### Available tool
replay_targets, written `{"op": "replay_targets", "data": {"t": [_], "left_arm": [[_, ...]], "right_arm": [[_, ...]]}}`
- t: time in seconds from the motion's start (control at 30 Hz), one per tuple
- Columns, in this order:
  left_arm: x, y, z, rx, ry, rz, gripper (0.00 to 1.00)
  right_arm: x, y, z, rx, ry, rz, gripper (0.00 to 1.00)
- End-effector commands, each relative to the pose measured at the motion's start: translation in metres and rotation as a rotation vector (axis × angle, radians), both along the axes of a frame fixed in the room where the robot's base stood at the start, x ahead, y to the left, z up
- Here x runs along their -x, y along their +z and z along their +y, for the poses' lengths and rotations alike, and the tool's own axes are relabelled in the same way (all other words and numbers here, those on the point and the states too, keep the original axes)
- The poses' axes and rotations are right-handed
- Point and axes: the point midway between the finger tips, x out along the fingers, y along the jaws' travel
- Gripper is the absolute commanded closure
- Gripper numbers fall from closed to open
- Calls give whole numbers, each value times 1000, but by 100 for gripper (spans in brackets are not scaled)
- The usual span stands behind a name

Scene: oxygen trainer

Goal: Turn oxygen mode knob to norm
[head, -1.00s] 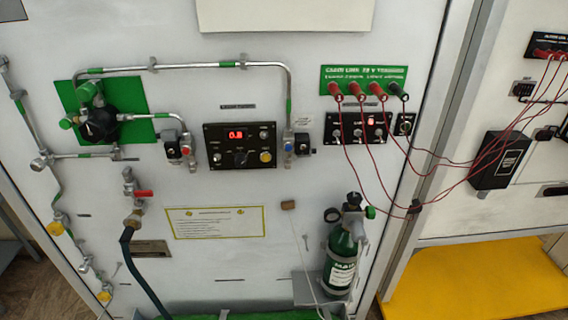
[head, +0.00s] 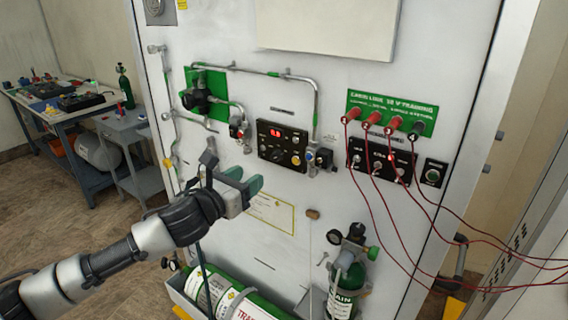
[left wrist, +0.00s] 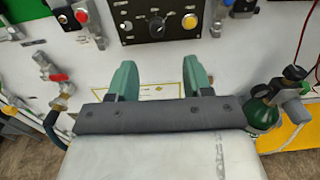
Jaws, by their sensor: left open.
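The black oxygen control panel (head: 283,146) is on the white trainer board in the head view, with a lit red display. The dark mode knob (head: 276,153) is in its lower middle, beside a yellow-orange button. In the left wrist view the knob (left wrist: 157,27) shows a pale pointer on the panel (left wrist: 160,20), above the fingers. Its exact setting is too small to read. My left gripper (head: 250,184) is in front of the board, below and left of the panel. Its green fingers (left wrist: 161,80) are apart and empty, not touching the knob. My right gripper is not seen.
Pipes and valves (head: 239,132) flank the panel. Red leads (head: 375,160) hang from the green terminal plate at right. A green oxygen bottle (head: 346,280) stands below right, and large cylinders (head: 222,295) lie at the board's foot. A cluttered bench (head: 70,110) is at far left.

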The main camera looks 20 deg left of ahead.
Motion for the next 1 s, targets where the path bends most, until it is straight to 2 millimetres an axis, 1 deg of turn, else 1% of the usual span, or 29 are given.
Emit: {"op": "replay_targets", "data": {"t": [0.03,0.27,0.4,0.5,0.7,1.0], "left_arm": [[-7,3,-3,4,0,0,50],[-47,4,-19,9,0,2,50],[-69,3,-26,7,0,2,50],[-81,2,-30,8,0,3,50],[-93,0,-34,6,-1,2,50],[-94,-1,-35,4,0,3,50]], "right_arm": [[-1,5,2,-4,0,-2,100],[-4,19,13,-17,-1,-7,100],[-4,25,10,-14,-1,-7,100],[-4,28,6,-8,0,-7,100],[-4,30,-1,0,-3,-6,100],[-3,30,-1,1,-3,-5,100]]}}
